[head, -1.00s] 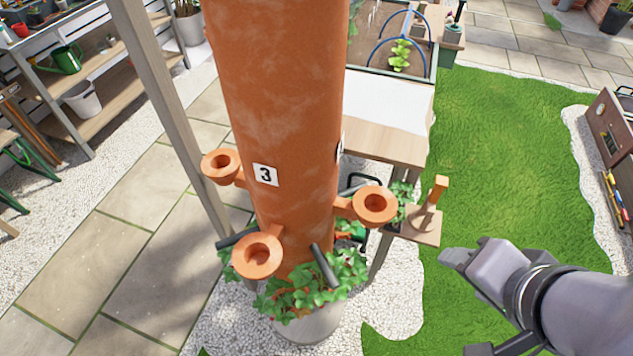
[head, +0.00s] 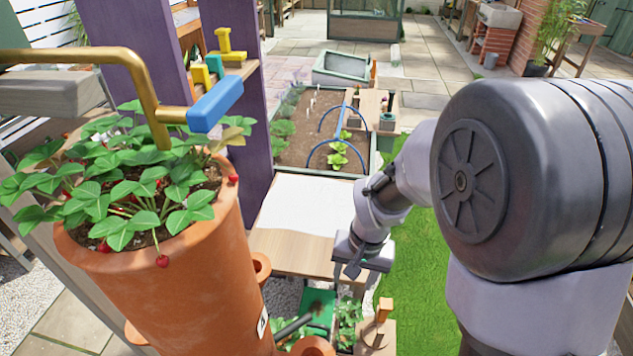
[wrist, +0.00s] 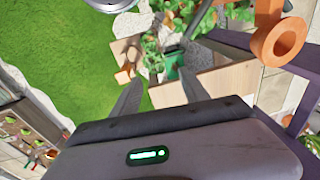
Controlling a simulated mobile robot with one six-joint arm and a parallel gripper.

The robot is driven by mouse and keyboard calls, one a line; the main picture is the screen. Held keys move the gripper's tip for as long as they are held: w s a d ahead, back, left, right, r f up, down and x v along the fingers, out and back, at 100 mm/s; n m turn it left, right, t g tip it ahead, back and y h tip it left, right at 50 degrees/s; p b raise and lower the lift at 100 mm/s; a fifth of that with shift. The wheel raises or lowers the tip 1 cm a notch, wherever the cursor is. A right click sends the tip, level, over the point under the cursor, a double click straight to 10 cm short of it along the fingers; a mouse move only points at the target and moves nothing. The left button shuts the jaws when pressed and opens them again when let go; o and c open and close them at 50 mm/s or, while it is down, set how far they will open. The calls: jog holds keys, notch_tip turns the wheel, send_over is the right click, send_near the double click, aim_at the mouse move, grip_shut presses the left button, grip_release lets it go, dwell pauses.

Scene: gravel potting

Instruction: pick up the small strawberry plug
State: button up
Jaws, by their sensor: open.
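A small leafy plant (head: 349,318), which looks like the strawberry plug, stands beside a wooden stand in the head view. It also shows in the wrist view (wrist: 153,62), beyond my fingers; its base is not clear. My gripper (head: 355,268) points down near the front edge of the table in the head view, above and apart from the plant. In the wrist view my gripper (wrist: 157,95) has its two fingers spread, with nothing between them.
A terracotta tower (head: 180,300) with strawberry plants on top and side cups stands left. A wooden table (head: 290,250) lies behind the gripper. A wooden stand with a peg (head: 380,325) is right of the plant. Grass (head: 415,270) lies to the right.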

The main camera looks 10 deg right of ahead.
jog(key=g+p, duration=0.2)
jog(key=p, duration=0.2)
send_near(346, 339)
jog(key=f+b, duration=0.2)
jog(key=b, duration=0.1)
jog(key=f+b, duration=0.2)
jog(key=shift+d+f, duration=0.1)
jog(key=shift+d, duration=0.2)
jog(key=f+b, duration=0.1)
jog(key=f, duration=0.1)
jog(key=f+b, duration=0.1)
jog(key=f, duration=0.1)
jog(key=f+b, duration=0.1)
jog(key=f, duration=0.1)
jog(key=shift+s+a, duration=0.2)
jog(key=shift+a, duration=0.2)
jog(key=shift+r, duration=0.1)
jog(key=shift+c, duration=0.6)
jog(key=c, duration=0.7)
